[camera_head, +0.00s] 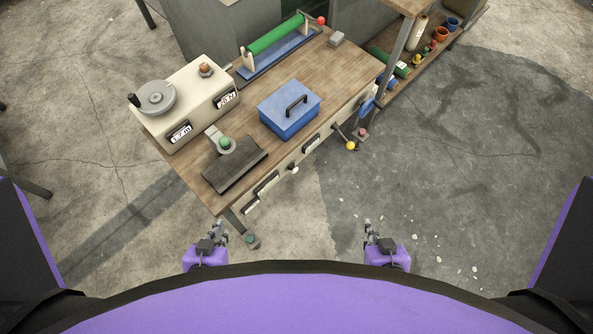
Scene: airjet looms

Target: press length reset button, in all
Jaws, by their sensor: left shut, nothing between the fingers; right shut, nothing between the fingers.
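A cream box-shaped device (190,100) sits at the left end of a wooden workbench (185,185). One display (180,133) reads in metres and the other (227,98) in N. A green knob (225,143) stands on a small bracket in front of the device. I cannot tell which knob is the length reset button. My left gripper (220,229) and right gripper (368,226) are shut and empty, short of the bench and touching nothing.
A blue lidded box (290,112) and a dark flat pad (235,165) lie on the bench. A green roller (276,35) on a blue base stands behind. Shelves stand at upper right; the floor at right is clear.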

